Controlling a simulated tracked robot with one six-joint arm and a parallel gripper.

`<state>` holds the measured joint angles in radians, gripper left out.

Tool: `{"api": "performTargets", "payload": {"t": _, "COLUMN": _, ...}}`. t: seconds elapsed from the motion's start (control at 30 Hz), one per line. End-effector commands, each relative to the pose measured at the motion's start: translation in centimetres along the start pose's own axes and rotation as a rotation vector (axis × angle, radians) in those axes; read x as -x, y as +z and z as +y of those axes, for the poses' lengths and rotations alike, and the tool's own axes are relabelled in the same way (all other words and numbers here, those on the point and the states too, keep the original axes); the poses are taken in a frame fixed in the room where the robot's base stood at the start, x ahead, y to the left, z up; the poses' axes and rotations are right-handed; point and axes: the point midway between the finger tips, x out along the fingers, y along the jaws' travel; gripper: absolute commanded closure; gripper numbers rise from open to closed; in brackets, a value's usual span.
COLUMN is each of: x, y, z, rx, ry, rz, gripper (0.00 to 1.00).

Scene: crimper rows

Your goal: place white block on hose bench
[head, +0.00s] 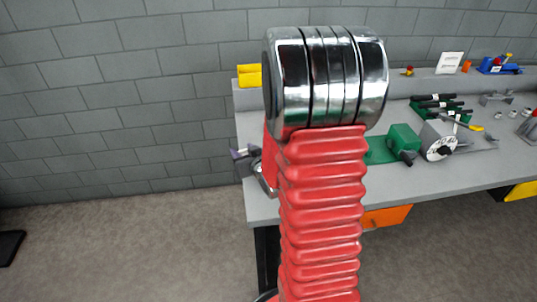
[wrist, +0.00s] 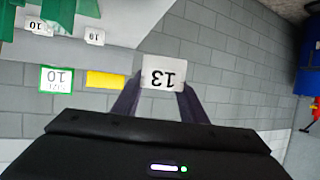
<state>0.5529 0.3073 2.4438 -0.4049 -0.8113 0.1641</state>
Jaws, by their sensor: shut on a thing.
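A white block with a black 13 on its face (wrist: 163,72) is between the two dark fingers of my gripper (wrist: 160,90) in the wrist view. The fingers are shut on it, and the number appears upside down. In the head view my gripper (head: 241,154) shows at the left end of a grey-topped bench (head: 270,205), partly hidden behind my red arm. I cannot make out the white block in the head view. Whether the block touches anything besides the fingers cannot be told.
A green machine (head: 404,139) and a grey machine with a dial (head: 440,140) stand on the bench. Open floor lies left.

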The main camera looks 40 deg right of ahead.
Motion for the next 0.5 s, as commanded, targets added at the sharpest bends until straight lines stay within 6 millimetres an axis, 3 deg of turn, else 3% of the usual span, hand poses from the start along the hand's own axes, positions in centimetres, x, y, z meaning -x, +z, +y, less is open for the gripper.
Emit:
{"api": "performTargets", "payload": {"t": 0.03, "x": -0.3, "y": -0.5, "z": -1.6, "rx": 0.007, "ry": -0.017, "rz": 0.002, "gripper": 0.85}}
{"api": "performTargets", "payload": {"t": 0.5, "x": -1.4, "y": -3.6, "z": -15.2, "rx": 0.057, "ry": -0.136, "rz": 0.002, "gripper": 0.85}}
